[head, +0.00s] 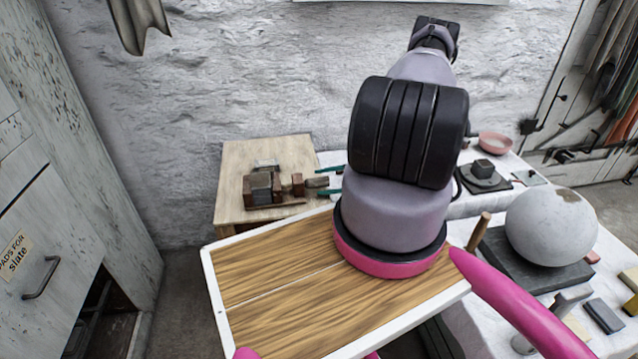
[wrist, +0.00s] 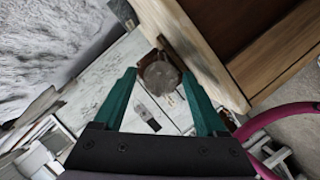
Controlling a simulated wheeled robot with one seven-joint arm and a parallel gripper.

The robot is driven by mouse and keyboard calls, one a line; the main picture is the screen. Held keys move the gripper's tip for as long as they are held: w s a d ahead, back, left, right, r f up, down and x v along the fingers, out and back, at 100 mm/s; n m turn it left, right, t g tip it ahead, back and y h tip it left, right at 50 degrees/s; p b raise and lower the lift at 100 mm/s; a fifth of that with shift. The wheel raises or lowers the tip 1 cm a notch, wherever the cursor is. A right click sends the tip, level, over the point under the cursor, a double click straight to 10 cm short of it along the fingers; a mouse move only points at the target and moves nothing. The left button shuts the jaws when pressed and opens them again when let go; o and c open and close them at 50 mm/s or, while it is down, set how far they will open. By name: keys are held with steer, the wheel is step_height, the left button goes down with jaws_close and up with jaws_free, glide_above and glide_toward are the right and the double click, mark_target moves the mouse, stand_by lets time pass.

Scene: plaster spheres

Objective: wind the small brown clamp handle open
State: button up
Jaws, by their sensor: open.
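The wooden clamp (head: 272,187) sits on the pale wooden table at the back. Its small brown handle (head: 317,182) sticks out to the right, past the table's edge. In the wrist view the handle (wrist: 162,78) is a round, greyish-brown end seen nearly head-on. My gripper (head: 331,180) has green fingers that come in from the right, one on each side of the handle in the picture. In the wrist view my gripper (wrist: 159,73) is open, with the handle between the fingertips and gaps on both sides. I cannot tell how far the tips reach along it.
The pale wooden table (head: 235,160) stands against a rough white wall; its edge lies close beside one finger in the wrist view. A white-draped table (head: 455,325) at right holds a plaster sphere (head: 550,227) and tools. A grey cabinet (head: 60,200) stands left.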

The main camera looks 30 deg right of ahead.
steer(key=shift+x, duration=1.05)
steer(key=shift+c, duration=0.3)
jaws_close()
steer(key=n+t+y, duration=0.1)
steer(key=n+t, duration=0.1)
steer(key=n, duration=0.2)
steer(key=shift+f+n, duration=0.1)
steer(key=shift+n, duration=0.2)
steer(key=n+y, duration=0.1)
steer(key=n, duration=0.2)
steer(key=n+t+y, duration=0.1)
steer(key=n, duration=0.2)
steer(key=shift+t, duration=0.3)
steer(key=shift+n, duration=0.4)
